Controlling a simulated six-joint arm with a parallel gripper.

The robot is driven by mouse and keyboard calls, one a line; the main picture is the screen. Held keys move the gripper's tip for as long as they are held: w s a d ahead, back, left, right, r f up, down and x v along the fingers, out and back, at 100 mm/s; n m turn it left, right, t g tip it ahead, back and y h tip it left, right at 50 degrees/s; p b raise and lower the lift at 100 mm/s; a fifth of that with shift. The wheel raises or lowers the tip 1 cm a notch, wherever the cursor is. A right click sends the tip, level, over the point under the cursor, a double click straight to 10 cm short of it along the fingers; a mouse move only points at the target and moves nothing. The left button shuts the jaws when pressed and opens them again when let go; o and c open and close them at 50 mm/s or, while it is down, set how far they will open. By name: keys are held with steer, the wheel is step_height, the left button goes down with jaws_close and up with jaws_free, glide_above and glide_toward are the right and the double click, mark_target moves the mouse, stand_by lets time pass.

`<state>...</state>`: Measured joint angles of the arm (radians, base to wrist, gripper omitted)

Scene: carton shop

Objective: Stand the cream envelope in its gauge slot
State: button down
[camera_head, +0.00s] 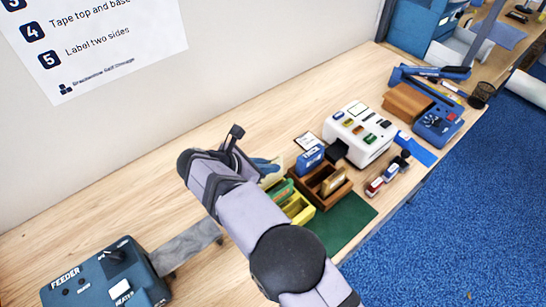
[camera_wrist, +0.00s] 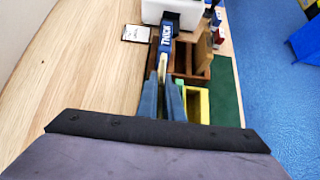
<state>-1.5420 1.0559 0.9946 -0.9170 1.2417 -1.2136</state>
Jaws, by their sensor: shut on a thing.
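My gripper (camera_wrist: 163,92) is shut on a thin cream envelope (camera_wrist: 162,70), which stands on edge between the blue fingers. In the head view my gripper (camera_head: 268,166) is partly hidden by my arm, and a cream edge shows below the fingers. Just beyond the envelope is a blue block (camera_wrist: 166,32) marked with what looks like "THICK"; it also shows in the head view (camera_head: 310,157). A brown wooden holder (camera_wrist: 184,54) with dark compartments is to the right of the envelope. A tan piece (camera_head: 334,181) stands in it. I cannot tell whether the envelope touches the block or any slot.
A yellow bin (camera_head: 299,209) and a green piece (camera_head: 282,191) are close beside my gripper. A dark green mat (camera_head: 345,222) lies in front of the holder. A white unit (camera_head: 361,134) stands beyond. The table at left is mostly clear, except the blue feeder (camera_head: 95,282).

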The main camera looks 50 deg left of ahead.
mark_target(278, 179)
steer(key=shift+f+b, duration=0.85)
steer(key=shift+f, duration=0.25)
steer(key=shift+p, duration=0.3)
stand_by(0.6)
steer(key=shift+f+b, duration=1.1)
steer(key=shift+f, duration=1.05)
stand_by(0.8)
steer(key=c, duration=1.8)
jaws_free()
steer(key=shift+c, duration=0.2)
steer(key=shift+r, duration=0.15)
steer(key=shift+r+p, duration=2.2)
steer(key=shift+r, duration=0.7)
steer(key=shift+w, duration=0.1)
